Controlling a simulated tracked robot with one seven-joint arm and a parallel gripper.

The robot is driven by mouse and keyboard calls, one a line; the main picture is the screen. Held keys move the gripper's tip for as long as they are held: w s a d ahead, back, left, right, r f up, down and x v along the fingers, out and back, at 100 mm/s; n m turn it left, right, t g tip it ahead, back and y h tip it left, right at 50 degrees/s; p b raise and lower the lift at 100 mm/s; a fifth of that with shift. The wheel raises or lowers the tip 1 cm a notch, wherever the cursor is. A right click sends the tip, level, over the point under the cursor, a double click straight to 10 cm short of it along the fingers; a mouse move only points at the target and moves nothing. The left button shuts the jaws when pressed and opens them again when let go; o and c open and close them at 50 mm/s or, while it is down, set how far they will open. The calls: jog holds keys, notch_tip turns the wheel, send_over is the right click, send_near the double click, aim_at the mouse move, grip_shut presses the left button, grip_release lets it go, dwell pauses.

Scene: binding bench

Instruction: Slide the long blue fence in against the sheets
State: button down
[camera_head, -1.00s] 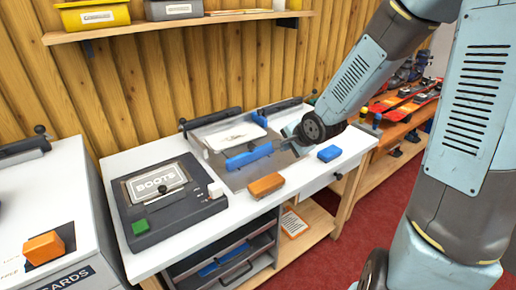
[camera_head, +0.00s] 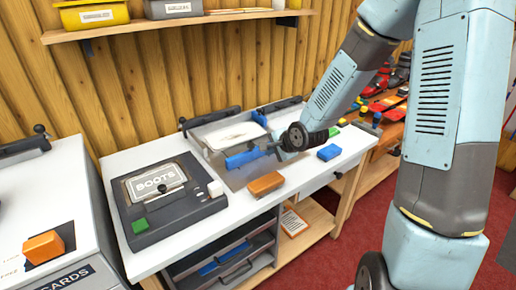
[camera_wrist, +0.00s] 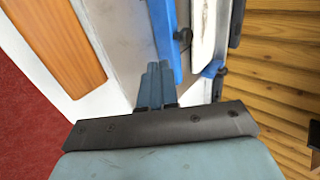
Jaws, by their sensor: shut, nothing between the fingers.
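The long blue fence (camera_head: 243,158) lies along the near side of the grey metal tray (camera_head: 233,178). The white sheets (camera_head: 235,136) lie flat behind it, and a narrow gap shows between them. In the wrist view the fence (camera_wrist: 163,38) carries a dark knob, and the sheets (camera_wrist: 204,38) are to its right. My gripper (camera_head: 273,148) is low at the right end of the fence. Its fingers (camera_wrist: 155,70) are shut and empty, their tips close beside the fence; I cannot tell whether they touch it. A short blue fence (camera_head: 259,118) stands at the sheets' far right corner.
An orange block (camera_head: 266,183) and a blue block (camera_head: 328,152) lie on the white bench top near the tray. A dark box labelled BOOTS (camera_head: 166,190) stands to the left. A wooden wall is behind, with a shelf (camera_head: 180,20) above.

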aim_at(252, 150)
jog(key=x, duration=0.4)
jog(key=shift+w+a+f, duration=0.15)
jog(key=w, duration=0.1)
jog(key=w+a, duration=0.1)
jog(key=shift+w+a+f, duration=0.1)
jog(key=shift+w+a, duration=0.55)
jog(key=shift+w, duration=0.15)
jog(key=shift+d, duration=0.1)
